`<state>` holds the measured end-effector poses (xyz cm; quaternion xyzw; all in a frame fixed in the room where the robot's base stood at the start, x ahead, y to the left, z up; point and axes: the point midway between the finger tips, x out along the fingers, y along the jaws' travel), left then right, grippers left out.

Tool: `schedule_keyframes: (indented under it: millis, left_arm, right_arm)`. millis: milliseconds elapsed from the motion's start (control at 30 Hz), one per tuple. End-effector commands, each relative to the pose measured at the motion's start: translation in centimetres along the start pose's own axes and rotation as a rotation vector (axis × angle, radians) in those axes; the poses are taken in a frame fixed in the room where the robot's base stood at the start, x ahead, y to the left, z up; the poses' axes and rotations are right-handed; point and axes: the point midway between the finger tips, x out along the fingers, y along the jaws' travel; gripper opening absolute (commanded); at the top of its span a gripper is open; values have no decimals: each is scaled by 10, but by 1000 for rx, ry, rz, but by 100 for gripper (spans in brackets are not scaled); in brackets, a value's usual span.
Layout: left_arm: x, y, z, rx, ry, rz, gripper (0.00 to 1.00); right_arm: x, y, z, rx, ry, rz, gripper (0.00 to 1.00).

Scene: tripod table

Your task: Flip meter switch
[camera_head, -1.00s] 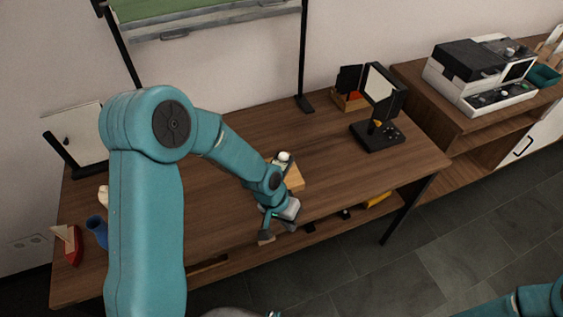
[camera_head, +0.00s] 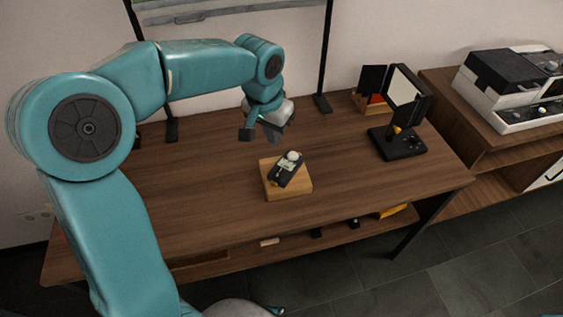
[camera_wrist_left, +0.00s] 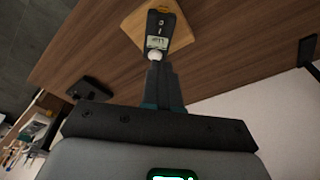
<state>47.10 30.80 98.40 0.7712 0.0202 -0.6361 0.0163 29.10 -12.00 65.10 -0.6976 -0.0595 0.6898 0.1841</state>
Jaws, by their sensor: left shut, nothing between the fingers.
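A small black meter (camera_head: 287,170) with a pale display lies on a square wooden block (camera_head: 290,184) on the brown table. A round white knob (camera_head: 293,156) sits at its far end. My left gripper (camera_head: 258,134) is shut and empty, above the table behind the meter and a little to its left. In the left wrist view the shut fingers (camera_wrist_left: 163,76) point at the meter (camera_wrist_left: 159,32), and the white knob (camera_wrist_left: 154,56) shows just beyond their tips. I cannot tell whether they touch it.
A black stand with a mirror-like panel (camera_head: 397,143) stands on the table's right side. A small wooden box (camera_head: 372,100) is behind it. A side cabinet with a black and white machine (camera_head: 505,90) stands at the right. The table (camera_head: 345,185) is clear around the block.

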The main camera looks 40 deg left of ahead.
Motion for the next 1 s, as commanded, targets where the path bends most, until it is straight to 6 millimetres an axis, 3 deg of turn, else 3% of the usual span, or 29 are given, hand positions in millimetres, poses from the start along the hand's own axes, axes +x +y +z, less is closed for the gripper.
schedule_keyframes:
  millis: [167, 600, 800, 1000]
  left_arm:
    - [24, 0, 0, 0, -7, 0, 0]
    - [114, 2, -2, 0, -6, 1, 0]
    - [135, 2, -3, 0, -3, 1, 0]
    - [140, 2, -3, 0, -1, 1, 0]
  right_arm:
    - [2, 1, 0, 0, 0, 0, 43]
    - [3, 1, 0, 0, 0, 0, 43]
    - [3, 1, 0, 0, 0, 0, 43]
    - [3, 1, 0, 0, 0, 0, 43]
